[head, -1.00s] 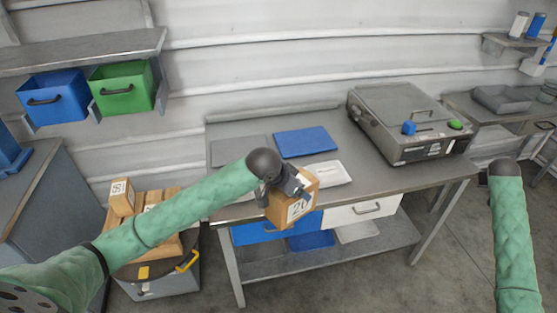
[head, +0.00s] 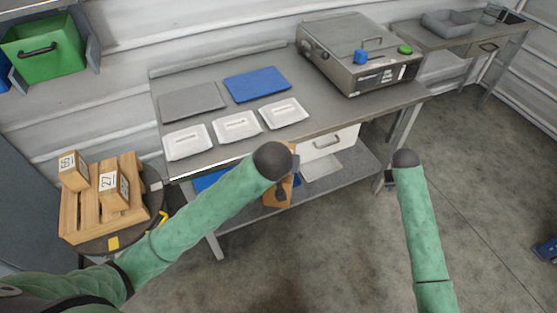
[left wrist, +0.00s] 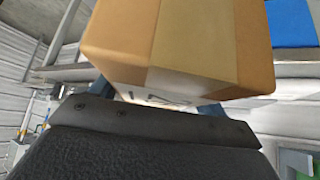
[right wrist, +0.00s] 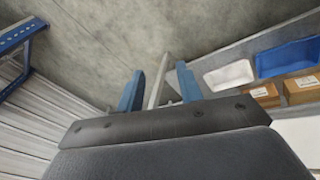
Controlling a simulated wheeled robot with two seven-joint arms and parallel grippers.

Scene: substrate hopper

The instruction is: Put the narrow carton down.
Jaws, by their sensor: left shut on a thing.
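The narrow carton (head: 279,194), brown with a paler tape band, is in my left gripper (head: 287,183), in front of the workbench's (head: 330,122) front edge. My forearm hides much of it in the head view. In the left wrist view the carton (left wrist: 190,45) fills the upper middle, between the blue fingers, and part of its printed label shows. My right gripper (head: 391,179) hangs at the right, away from the bench. In the right wrist view its two blue fingers (right wrist: 158,92) stand apart with nothing between them.
Three white trays (head: 237,126), a grey mat (head: 191,102) and a blue mat (head: 257,84) lie on the bench. A metal machine (head: 358,60) stands at its right end. Two labelled cartons (head: 113,187) sit on a wooden pallet (head: 84,220) at left.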

